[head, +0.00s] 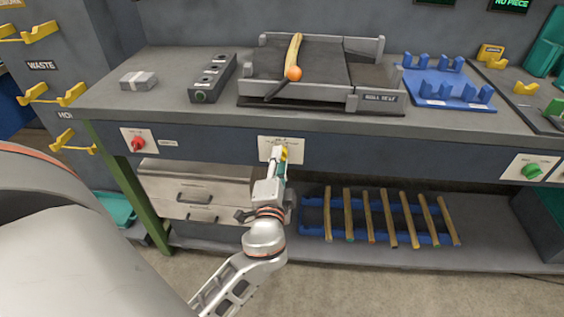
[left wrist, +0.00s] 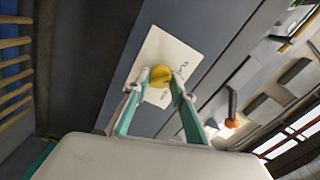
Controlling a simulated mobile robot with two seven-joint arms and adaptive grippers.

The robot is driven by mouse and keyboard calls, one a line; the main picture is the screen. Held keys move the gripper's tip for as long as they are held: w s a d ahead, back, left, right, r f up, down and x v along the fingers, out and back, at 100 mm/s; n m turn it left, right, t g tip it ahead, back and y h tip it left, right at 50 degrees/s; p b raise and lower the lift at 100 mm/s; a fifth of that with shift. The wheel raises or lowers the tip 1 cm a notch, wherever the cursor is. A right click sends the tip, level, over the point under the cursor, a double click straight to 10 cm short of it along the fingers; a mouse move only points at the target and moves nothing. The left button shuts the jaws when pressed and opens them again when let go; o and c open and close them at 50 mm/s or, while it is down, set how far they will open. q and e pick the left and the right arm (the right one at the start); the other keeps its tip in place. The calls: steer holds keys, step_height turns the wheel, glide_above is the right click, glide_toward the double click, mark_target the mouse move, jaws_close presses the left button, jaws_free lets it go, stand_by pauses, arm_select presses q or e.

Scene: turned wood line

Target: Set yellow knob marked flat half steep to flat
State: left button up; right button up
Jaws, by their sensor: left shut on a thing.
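The yellow knob (left wrist: 161,76) sits on a white label plate (left wrist: 152,55) on the bench's front panel. My left gripper (left wrist: 158,88) is shut on the knob, one fingertip on each side of it. In the head view my left gripper (head: 281,157) reaches up to the same plate (head: 270,145) and hides most of the knob (head: 285,153). The plate's lettering is too small to read, and I cannot tell which mark the knob points at. My right gripper is not in view.
A red knob (head: 137,143) is on the panel at left, a green knob (head: 532,171) at right. Above, a roll test tray (head: 370,103) holds a stick with an orange ball (head: 293,73). Drawers (head: 195,195) and a blue rack of wooden sticks (head: 312,230) are below.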

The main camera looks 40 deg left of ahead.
arm_select(q)
steer(key=shift+n, duration=0.3)
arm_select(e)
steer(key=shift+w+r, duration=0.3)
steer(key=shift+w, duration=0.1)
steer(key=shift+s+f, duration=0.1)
arm_select(q)
steer(key=o, duration=1.1)
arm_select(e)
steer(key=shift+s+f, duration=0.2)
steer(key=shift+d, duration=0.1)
arm_select(q)
steer(key=v, duration=1.2)
